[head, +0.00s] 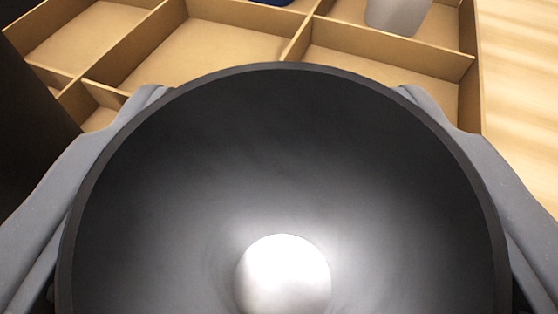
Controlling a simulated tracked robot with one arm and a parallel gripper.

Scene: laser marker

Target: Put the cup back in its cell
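A large dark cup (280,160) fills the lower middle of the head view, and I look into its open mouth. A bright round spot shows at its bottom. My gripper (285,110) has one grey finger on each side of the cup, both against its outer wall, so it is shut on the cup. Behind the cup is a brown divided box (475,95) with several cells. The cell (385,75) straight behind and right of the cup looks empty where it shows. The cup hides the nearer part of the box.
A whitish translucent container (397,14) stands in a far right cell. A dark blue object (272,2) is cut off by the top edge. Bare wooden table (520,90) lies to the right. A black surface (25,130) is at the left.

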